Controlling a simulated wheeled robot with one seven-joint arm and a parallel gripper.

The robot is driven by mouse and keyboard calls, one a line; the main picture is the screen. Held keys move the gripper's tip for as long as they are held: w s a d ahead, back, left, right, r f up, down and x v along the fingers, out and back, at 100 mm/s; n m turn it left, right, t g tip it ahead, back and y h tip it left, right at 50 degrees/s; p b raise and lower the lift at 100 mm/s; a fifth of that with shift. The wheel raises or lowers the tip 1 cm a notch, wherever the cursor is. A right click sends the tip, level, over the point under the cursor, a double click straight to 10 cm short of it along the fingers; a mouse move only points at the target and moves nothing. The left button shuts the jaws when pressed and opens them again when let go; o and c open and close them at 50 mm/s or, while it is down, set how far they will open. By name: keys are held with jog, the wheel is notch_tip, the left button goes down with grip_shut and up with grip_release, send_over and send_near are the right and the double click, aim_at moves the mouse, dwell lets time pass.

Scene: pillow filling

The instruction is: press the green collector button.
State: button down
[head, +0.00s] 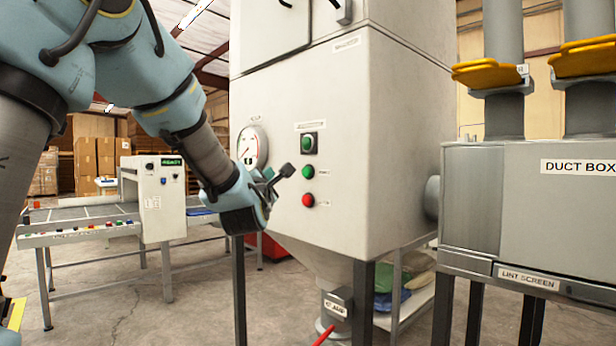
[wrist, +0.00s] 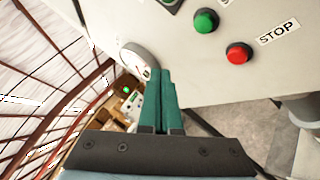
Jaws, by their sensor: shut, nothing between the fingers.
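The round green button (head: 308,172) is on the front of the pale collector cabinet (head: 375,130), above the red button (head: 308,200). In the wrist view the green button (wrist: 205,20) is at the upper right, with the red button (wrist: 238,53) beside a STOP label. My gripper (head: 287,171) is shut and empty, with its dark tip just left of the green button in the head view. In the wrist view its green fingers (wrist: 161,72) lie together, and the green button is to the right of their tips. I cannot tell whether the tip touches the panel.
A dark switch with a green centre (head: 309,143) is above the button, and a gauge (head: 252,147) is left of it. The duct box (head: 570,200) stands at the right. A conveyor table (head: 80,235) is at the left. Open floor shows between.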

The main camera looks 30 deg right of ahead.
jog(key=p, duration=0.3)
send_near(302, 170)
jog(key=shift+w+a+x, duration=0.1)
jog(key=shift+a+x, duration=0.05)
jog(key=shift+x, duration=0.75)
jog(key=shift+w+a+x, duration=0.1)
jog(key=shift+a+x, duration=0.05)
jog(key=shift+x, duration=0.7)
jog(key=shift+w+a+x, duration=0.1)
jog(key=shift+a+x, duration=0.05)
jog(key=shift+x, duration=0.75)
jog(key=shift+b, duration=0.3)
jog(key=shift+w+d+r+b, duration=0.1)
jog(key=shift+d+r+b, duration=0.05)
jog(key=shift+d+b, duration=0.2)
jog(key=shift+d, duration=0.5)
jog(key=shift+a+b, duration=0.2)
jog(key=shift+b, duration=0.2)
jog(key=shift+a+b, duration=0.65)
jog(key=shift+a, duration=0.05)
